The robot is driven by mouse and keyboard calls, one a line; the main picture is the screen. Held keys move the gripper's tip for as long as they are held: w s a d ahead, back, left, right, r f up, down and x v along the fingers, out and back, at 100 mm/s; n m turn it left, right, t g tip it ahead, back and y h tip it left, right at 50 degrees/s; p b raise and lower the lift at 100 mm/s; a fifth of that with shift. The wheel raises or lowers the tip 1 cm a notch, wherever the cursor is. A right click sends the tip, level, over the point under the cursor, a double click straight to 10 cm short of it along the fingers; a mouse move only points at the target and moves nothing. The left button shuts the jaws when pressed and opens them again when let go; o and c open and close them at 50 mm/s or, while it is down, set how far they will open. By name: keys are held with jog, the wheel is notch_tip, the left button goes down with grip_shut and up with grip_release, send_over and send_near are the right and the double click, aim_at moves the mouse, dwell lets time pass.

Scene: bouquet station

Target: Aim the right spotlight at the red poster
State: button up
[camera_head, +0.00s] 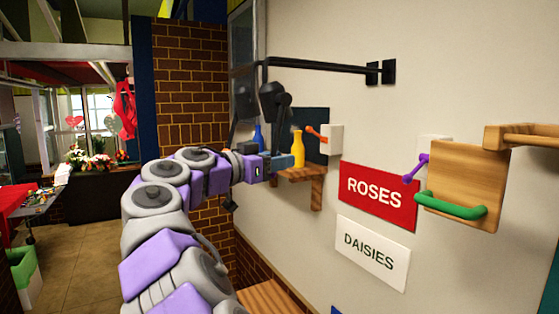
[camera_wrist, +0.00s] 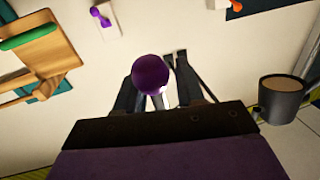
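Two black spotlights hang from a wall bracket in the head view: the left one (camera_head: 244,101) and the right one (camera_head: 273,101). The red ROSES poster (camera_head: 376,196) is on the wall to the right, above the white DAISIES poster (camera_head: 372,252). My gripper (camera_head: 286,161) reaches in just below the right spotlight. In the wrist view my gripper (camera_wrist: 163,88) has its dark fingers apart, with a round purple knob (camera_wrist: 150,73) between them; a bright gap shows beside the knob. What the knob belongs to is hidden. A dark lamp-like cup (camera_wrist: 282,100) stands to the right.
A wall shelf (camera_head: 302,175) holds a yellow bottle (camera_head: 298,150) and a blue bottle (camera_head: 257,137) near my gripper. An orange-lever switch (camera_head: 318,133), a purple-lever switch (camera_head: 414,170) and a wooden board with a green handle (camera_head: 452,206) are on the wall.

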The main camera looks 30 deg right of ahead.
jog(key=shift+a, duration=0.35)
jog(key=shift+c, duration=0.2)
jog(key=shift+a, duration=0.2)
jog(key=shift+c, duration=0.8)
jog(key=shift+s, duration=0.15)
jog(key=shift+c, duration=0.7)
jog(key=shift+s+x, duration=0.25)
jog(key=shift+x, duration=0.85)
grip_shut()
jog(key=shift+a, duration=0.15)
jog(key=shift+f+b, duration=0.2)
jog(key=shift+b, duration=0.3)
